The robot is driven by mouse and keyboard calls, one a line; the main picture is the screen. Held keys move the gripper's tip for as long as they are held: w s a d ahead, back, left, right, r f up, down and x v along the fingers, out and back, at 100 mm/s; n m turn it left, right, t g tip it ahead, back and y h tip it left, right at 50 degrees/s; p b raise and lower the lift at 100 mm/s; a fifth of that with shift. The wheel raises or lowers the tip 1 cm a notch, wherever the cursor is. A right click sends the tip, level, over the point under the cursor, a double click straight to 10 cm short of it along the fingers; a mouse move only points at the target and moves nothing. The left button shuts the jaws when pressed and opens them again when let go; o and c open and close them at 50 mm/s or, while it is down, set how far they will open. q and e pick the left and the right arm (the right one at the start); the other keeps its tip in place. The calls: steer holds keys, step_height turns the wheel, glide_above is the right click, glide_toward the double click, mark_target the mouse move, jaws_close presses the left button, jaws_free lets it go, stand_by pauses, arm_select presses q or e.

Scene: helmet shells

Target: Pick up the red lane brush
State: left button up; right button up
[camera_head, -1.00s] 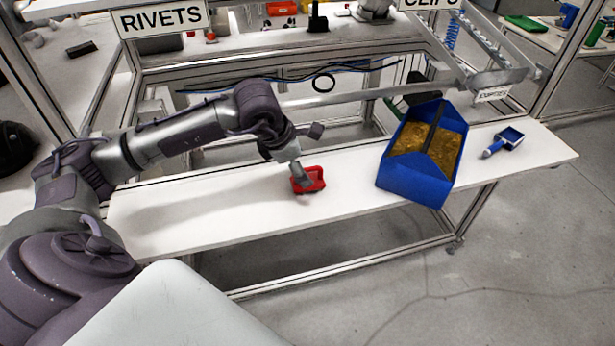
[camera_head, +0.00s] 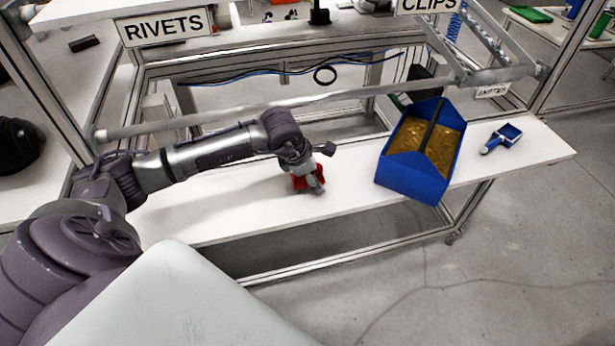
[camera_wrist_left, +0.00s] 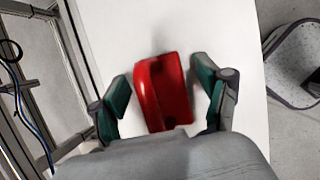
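The red lane brush (camera_head: 299,182) lies on the white bench (camera_head: 225,220), mostly covered by my left gripper in the head view. In the left wrist view the red brush (camera_wrist_left: 163,92) sits between the two fingers of my left gripper (camera_wrist_left: 162,92). The fingers, with green pads, are spread apart, with white surface showing on both sides of the brush. My left gripper (camera_head: 312,184) is over the brush in the head view. My right gripper is not in view.
A blue caddy (camera_head: 415,180) with yellowish-brown contents stands on the bench to the right of the brush. A small blue scoop (camera_head: 503,137) lies farther right. A metal rail (camera_head: 230,116) runs behind the bench. The bench left of the brush is clear.

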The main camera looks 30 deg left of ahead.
arm_select(q)
steer(key=shift+w, duration=0.1)
steer(key=c, duration=1.1)
